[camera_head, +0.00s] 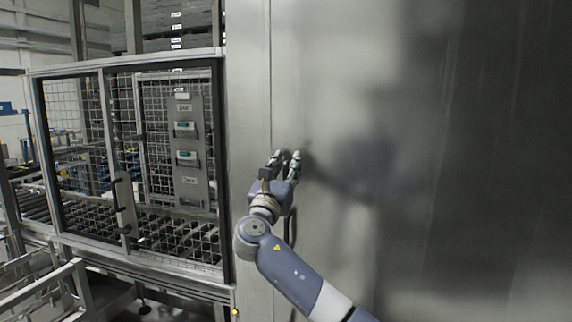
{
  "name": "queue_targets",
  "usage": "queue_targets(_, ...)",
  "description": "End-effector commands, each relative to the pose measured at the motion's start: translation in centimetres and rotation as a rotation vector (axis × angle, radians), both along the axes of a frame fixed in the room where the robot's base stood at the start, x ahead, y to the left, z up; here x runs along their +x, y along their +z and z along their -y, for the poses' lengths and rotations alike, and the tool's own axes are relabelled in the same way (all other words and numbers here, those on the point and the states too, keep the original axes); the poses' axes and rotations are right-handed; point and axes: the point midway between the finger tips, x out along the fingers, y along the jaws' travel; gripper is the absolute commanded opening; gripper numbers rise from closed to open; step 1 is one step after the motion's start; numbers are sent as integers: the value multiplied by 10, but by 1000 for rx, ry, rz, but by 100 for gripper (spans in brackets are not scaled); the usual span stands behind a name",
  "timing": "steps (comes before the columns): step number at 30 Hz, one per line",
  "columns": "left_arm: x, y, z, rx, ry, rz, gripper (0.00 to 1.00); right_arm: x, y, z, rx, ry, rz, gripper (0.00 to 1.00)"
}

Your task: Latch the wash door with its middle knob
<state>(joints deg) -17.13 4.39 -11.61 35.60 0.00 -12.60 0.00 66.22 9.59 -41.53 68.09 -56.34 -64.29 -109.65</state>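The wash door appears to be the large smooth metal panel (470,140) that fills the right side of the view. A vertical seam runs down near its left edge. My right gripper (286,156) is close in front of the metal beside this seam, fingers pointing up and forward. Its two fingers are apart, with a gap between the tips. No middle knob can be made out; the gripper and wrist cover part of the seam. A dark curved handle or cable (290,226) shows just right of the wrist. My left gripper is not in view.
A framed mesh guard door (130,160) with a black handle (120,194) stands at left, a roller conveyor behind it. A grey panel with labels (188,150) hangs behind the mesh. Metal rails (45,290) stand lower left. The metal face at right is clear.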

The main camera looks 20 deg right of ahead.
Motion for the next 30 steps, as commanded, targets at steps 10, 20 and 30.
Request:
queue_targets(10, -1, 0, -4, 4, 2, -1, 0, 0, 0, 0, 0, -1, 0, 0)
queue_targets(20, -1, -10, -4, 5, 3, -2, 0, -1, -2, 1, 36, -2, 24, 0)
queue_targets(30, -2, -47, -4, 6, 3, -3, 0, -5, -6, 5, 227, -1, 153, 0)
